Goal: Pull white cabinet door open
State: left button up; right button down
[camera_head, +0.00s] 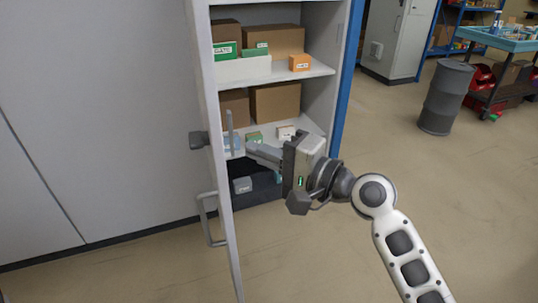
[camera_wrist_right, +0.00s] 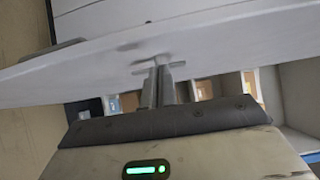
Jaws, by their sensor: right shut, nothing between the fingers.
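The white cabinet door (camera_head: 207,75) stands swung out and shows almost edge-on in the head view. Its handle (camera_head: 207,222) is on its left, outer side. The open cabinet's shelves (camera_head: 318,70) show to the right of the door. My right gripper (camera_head: 250,149) is shut and empty on the inner side of the door, its fingers pointing left at it. In the right wrist view the closed fingers (camera_wrist_right: 160,72) reach the door's pale panel (camera_wrist_right: 80,72); they are at or very close to its surface, and I cannot tell whether they touch. My left gripper is not in view.
Cartons (camera_head: 275,102) and small boxes stand on the shelves. A dark bin (camera_head: 262,188) sits low in the cabinet. Grey panels (camera_head: 80,120) fill the left. A grey barrel (camera_head: 446,97) and a cart (camera_head: 500,40) stand back right. The floor in front is clear.

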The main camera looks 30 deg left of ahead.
jog(key=shift+w, duration=0.1)
dwell(0.3)
jog(key=s+d+b, duration=0.2)
jog(key=s+d, duration=0.1)
jog(key=d, duration=0.8)
jog(key=w+d+f+m+t+h, duration=0.1)
jog(key=d+f+t+h, duration=0.25)
jog(key=f, duration=0.45)
jog(key=w+d+f+t+h, duration=0.1)
jog(key=d+f+t+h, duration=0.1)
jog(key=d+f+t, duration=0.45)
jog(key=s+d+f+n+g+h, duration=0.1)
jog(key=s+d+f+n+h, duration=0.1)
jog(key=s+d+f+h, duration=0.2)
jog(key=s+d+f+n+h, duration=0.3)
jog(key=s+d+f+h, duration=0.2)
jog(key=d+f, duration=0.5)
notch_tip(320, 180, down, 3)
jog(key=s, duration=0.2)
jog(key=shift+s+g, duration=0.4)
jog(key=shift+d, duration=0.15)
